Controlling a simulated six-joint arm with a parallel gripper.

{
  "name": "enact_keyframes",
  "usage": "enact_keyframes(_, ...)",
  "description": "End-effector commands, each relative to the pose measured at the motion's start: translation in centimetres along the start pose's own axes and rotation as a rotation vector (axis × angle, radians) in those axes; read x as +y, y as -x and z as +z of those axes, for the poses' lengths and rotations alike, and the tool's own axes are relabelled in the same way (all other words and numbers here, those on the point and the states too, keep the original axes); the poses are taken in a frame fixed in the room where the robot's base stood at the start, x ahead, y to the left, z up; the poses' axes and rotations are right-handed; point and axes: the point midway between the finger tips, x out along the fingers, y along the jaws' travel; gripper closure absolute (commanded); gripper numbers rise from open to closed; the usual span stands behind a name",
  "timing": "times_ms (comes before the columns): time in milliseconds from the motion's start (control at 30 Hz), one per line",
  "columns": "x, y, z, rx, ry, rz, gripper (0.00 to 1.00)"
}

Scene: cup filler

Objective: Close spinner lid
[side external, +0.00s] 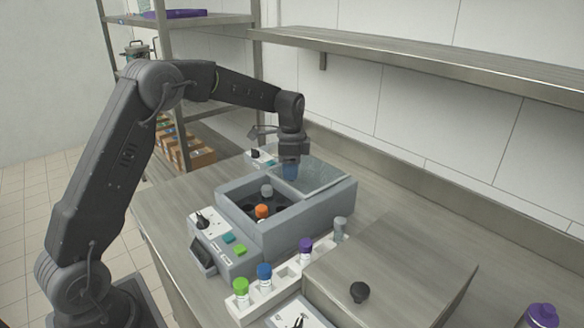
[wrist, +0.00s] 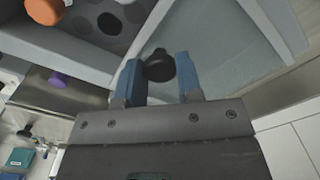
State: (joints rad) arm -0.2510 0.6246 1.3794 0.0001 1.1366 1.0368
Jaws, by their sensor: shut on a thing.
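The spinner (side external: 330,208) is a grey box with an open well at its left side. My gripper (side external: 290,175) points down over the lid. In the wrist view its blue fingers (wrist: 157,62) are on either side of the lid's black knob (wrist: 158,67) and shut on it. The knob is hidden in the side view.
A white rack (side external: 289,271) with several capped tubes stands in front of the spinner. A control panel (side external: 222,240) with green buttons adjoins its left. A flat box with a black knob (side external: 359,292) is at front right. A steel shelf (side external: 420,65) runs along the wall above.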

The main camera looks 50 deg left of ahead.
Motion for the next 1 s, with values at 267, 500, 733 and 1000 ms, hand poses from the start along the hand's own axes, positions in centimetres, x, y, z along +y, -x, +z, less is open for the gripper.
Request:
enact_keyframes(267,2.8,0.2,2.8,0.000,0.003,0.000,1.00)
enact_keyframes(500,6.4,0.2,6.4,0.000,0.003,0.001,1.00)
enact_keyframes(733,9.3,0.1,9.2,0.000,0.002,0.000,1.00)
enact_keyframes(1000,10.7,0.1,10.6,0.000,0.000,0.000,1.00)
